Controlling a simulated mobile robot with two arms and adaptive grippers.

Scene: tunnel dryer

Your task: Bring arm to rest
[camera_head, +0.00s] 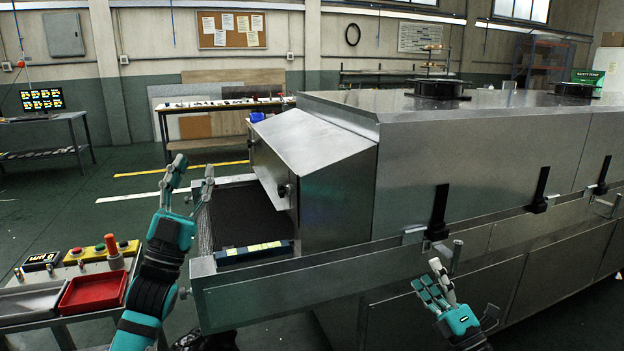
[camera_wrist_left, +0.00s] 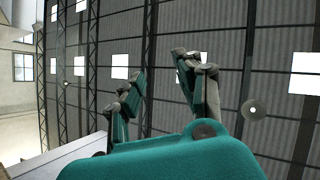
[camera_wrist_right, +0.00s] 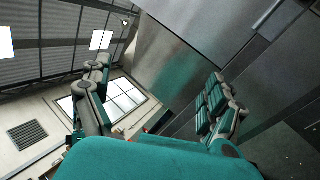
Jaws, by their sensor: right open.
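My left gripper (camera_head: 192,168) is raised, fingers pointing up, in front of the dryer's open infeed end. In the left wrist view its fingers (camera_wrist_left: 158,66) stand apart with nothing between them; the ceiling fills the background. My right gripper (camera_head: 464,289) is lower, beside the dryer's long front side. In the right wrist view its fingers (camera_wrist_right: 160,74) are spread wide and empty, with metal panels behind. The tunnel dryer (camera_head: 470,150) is a large steel housing with a sloped hood (camera_head: 308,140) over a dark conveyor belt (camera_head: 240,215).
A stand at lower left carries a red tray (camera_head: 95,291), a yellow button box (camera_head: 98,252) and a red-topped lever (camera_head: 112,250). Black latch handles (camera_head: 438,212) stick out from the dryer's side near my right gripper. A workbench (camera_head: 215,106) stands behind.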

